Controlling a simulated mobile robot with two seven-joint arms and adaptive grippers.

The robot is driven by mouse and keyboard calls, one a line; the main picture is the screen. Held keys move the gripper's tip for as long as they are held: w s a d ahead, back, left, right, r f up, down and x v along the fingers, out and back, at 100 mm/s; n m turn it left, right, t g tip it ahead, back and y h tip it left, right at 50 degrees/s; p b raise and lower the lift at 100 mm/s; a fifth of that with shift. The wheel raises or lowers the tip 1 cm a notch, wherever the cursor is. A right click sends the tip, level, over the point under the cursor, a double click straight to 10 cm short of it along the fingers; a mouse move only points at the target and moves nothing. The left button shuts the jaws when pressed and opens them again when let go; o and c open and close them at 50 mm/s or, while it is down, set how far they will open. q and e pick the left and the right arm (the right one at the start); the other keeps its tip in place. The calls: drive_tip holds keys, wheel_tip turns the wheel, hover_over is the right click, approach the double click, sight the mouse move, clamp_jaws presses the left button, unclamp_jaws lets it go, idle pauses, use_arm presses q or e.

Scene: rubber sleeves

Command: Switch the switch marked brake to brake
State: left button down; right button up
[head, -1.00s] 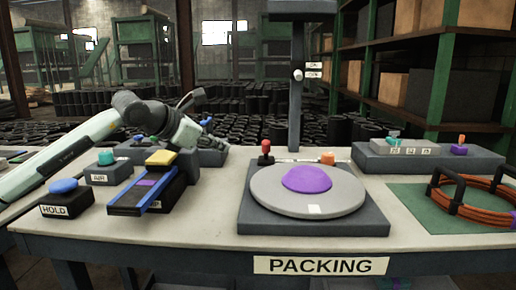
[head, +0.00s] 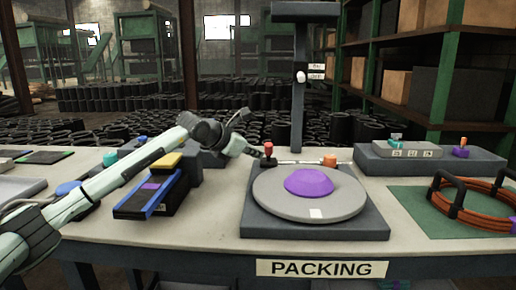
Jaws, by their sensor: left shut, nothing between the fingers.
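My left gripper (head: 257,153) is shut and empty. Its tip is beside the red-topped lever (head: 268,148) at the back left of the turntable base (head: 318,226); I cannot tell whether they touch. The lever stands about upright on a small dark mount. A white-knobbed switch (head: 301,76) sits on the grey post (head: 299,115) with two small labels (head: 316,71) to its right. No label reading brake is legible, so I cannot tell which switch bears it. My right gripper is out of view.
A grey turntable with a purple dome (head: 309,182) fills the middle. An orange knob (head: 330,160) stands behind it. A blue-railed block with a yellow top (head: 166,161) is at left. A grey box (head: 374,165) and orange cable coil (head: 470,197) are at right.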

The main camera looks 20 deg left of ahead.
use_arm(q)
drive_tip(key=shift+w+d, duration=0.2)
drive_tip(key=shift+w, duration=0.2)
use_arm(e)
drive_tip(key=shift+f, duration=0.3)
use_arm(q)
drive_tip(key=shift+r, duration=0.15)
drive_tip(key=shift+w, duration=0.1)
